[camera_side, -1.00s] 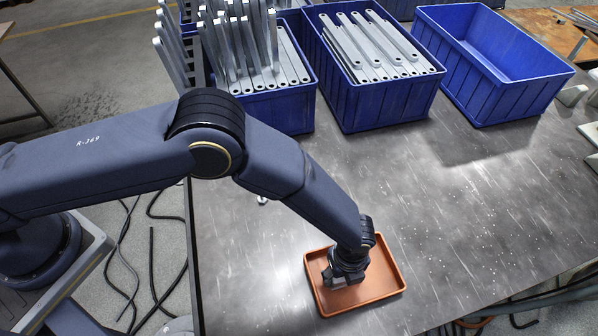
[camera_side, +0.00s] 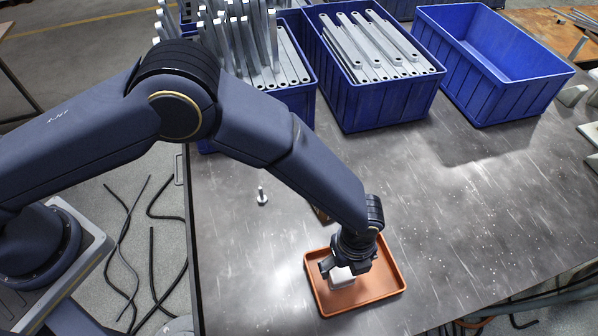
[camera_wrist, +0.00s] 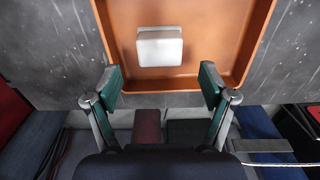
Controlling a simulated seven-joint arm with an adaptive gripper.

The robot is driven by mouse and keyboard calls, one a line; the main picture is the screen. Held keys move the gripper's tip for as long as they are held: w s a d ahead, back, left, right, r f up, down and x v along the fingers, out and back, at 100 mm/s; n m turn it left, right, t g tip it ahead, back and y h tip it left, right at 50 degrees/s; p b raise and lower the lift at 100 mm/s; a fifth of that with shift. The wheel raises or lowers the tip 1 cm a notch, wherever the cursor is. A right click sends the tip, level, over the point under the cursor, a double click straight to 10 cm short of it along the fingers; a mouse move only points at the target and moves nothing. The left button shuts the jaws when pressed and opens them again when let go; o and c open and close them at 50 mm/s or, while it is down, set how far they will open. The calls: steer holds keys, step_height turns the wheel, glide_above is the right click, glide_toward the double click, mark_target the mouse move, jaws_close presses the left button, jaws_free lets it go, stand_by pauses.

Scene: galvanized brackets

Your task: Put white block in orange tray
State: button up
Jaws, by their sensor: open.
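The white block (camera_side: 341,277) lies inside the orange tray (camera_side: 382,294), toward its left part in the side view. In the wrist view the white block (camera_wrist: 159,47) rests on the floor of the orange tray (camera_wrist: 115,12), apart from the fingers. My gripper (camera_side: 338,266) is just above the block in the side view and partly covers it. In the wrist view my gripper (camera_wrist: 160,84) is open, its two green-padded fingers wide apart with nothing between them.
Two blue bins (camera_side: 365,112) at the back hold grey metal brackets. A third blue bin (camera_side: 505,93) at the back right is empty. A small bolt (camera_side: 262,196) stands left of the tray. The table to the right of the tray is clear.

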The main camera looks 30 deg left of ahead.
mark_target(343, 273)
steer(key=w+a+r+n, duration=0.2)
steer(key=a+r, duration=0.1)
steer(key=r, duration=0.4)
steer(key=w+a+r+n+t, duration=0.1)
steer(key=w+a+r+n, duration=0.1)
steer(key=a+r, duration=0.3)
steer(key=w+a+r+n, duration=0.2)
steer(key=w+r, duration=0.1)
steer(key=r, duration=0.5)
steer(key=a+r+n+t, duration=0.1)
steer(key=a+r+n, duration=0.5)
steer(key=a+r, duration=0.45)
steer(key=s+a+r+n+t, duration=0.1)
steer(key=s+a+r+n, duration=0.2)
steer(key=s+a+n, duration=0.4)
steer(key=s+a+r+n+t, duration=0.2)
steer(key=s+a+n, duration=0.6)
steer(key=a, duration=0.5)
steer(key=shift+s+r+t, duration=0.3)
steer(key=shift+s+r, duration=0.15)
steer(key=shift+r, duration=0.05)
